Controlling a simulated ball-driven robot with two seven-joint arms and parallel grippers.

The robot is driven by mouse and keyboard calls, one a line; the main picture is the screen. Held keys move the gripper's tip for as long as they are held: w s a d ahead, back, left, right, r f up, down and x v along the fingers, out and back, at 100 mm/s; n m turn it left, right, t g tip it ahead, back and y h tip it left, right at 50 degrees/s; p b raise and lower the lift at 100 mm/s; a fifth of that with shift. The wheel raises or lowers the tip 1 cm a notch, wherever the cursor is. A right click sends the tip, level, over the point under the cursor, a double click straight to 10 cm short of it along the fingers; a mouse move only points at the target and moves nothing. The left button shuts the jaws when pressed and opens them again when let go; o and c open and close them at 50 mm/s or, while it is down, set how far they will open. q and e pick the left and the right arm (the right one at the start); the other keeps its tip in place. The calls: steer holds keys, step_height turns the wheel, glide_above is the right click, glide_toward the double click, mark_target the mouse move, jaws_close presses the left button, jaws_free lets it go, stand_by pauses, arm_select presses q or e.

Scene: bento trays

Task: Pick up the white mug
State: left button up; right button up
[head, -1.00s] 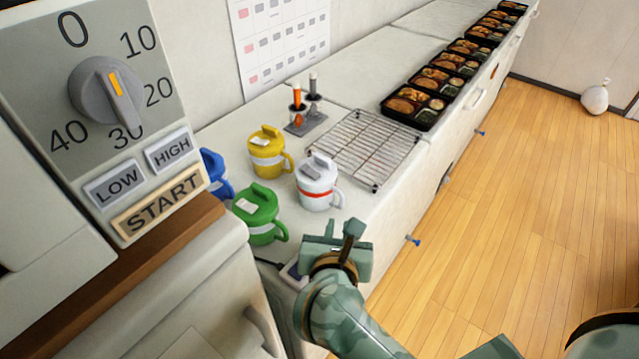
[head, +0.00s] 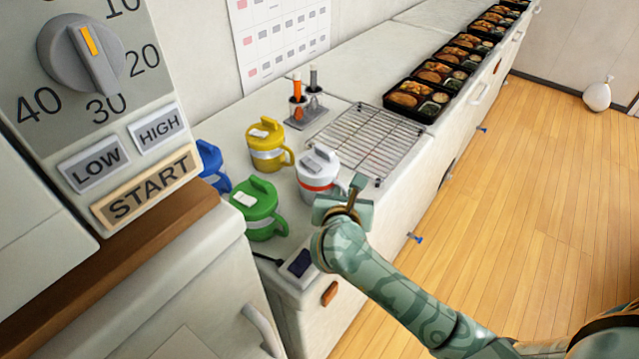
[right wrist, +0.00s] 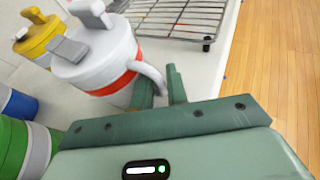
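The white mug (head: 317,168) with a red band and grey-white lid stands upright on the counter, its handle side toward my right gripper (head: 346,196). The gripper is at the front right of the mug and covers its handle in the head view. In the right wrist view, the white mug (right wrist: 98,58) is just ahead, and its handle reaches toward the two green fingers (right wrist: 159,88). The fingers stand apart with a gap near the handle. I cannot tell whether they touch it. My left gripper is not in view.
Green (head: 259,212), yellow (head: 266,146) and blue (head: 211,163) mugs stand left of the white one. A wire rack (head: 366,140) lies behind it. A condiment stand (head: 306,115) and black bento trays (head: 418,101) are farther back. A microwave-like panel (head: 120,120) is at left.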

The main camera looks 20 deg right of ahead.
jaws_close()
steer(key=shift+r, duration=0.1)
